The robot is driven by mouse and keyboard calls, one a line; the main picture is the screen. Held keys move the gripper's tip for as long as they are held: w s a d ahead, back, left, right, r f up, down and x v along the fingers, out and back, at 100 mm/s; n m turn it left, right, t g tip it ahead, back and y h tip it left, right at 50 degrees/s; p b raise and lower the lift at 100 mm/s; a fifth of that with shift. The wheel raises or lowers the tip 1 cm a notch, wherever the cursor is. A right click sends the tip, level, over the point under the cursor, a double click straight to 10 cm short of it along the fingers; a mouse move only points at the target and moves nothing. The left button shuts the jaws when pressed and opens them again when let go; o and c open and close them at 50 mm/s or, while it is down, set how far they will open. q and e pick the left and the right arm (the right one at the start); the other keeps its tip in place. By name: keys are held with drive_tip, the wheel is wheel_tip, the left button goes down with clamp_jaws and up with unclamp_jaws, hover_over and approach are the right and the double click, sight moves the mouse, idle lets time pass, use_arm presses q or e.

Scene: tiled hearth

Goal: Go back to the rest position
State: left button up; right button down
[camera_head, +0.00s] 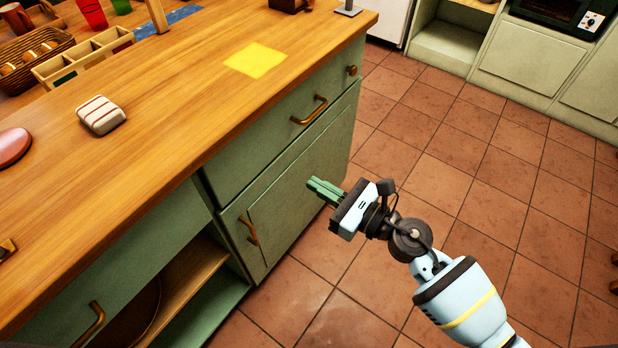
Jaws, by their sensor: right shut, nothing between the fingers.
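My right gripper (325,190) is shut and empty. Its green fingers point left, toward the green cabinet door (300,195) below the wooden counter (200,95). It hangs lower than the countertop, in front of the counter's right part; whether the fingertips touch the door I cannot tell. My right arm reaches in from the bottom right over the tiled floor. My left gripper is not in this view.
On the counter are a yellow square (256,60), a white striped block (101,114), a pink round object (12,146), a wooden divided box (84,57) and a wicker basket (38,54). Green cabinets (530,60) stand behind.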

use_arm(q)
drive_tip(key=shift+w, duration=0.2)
use_arm(e)
drive_tip(key=shift+s+d, duration=0.1)
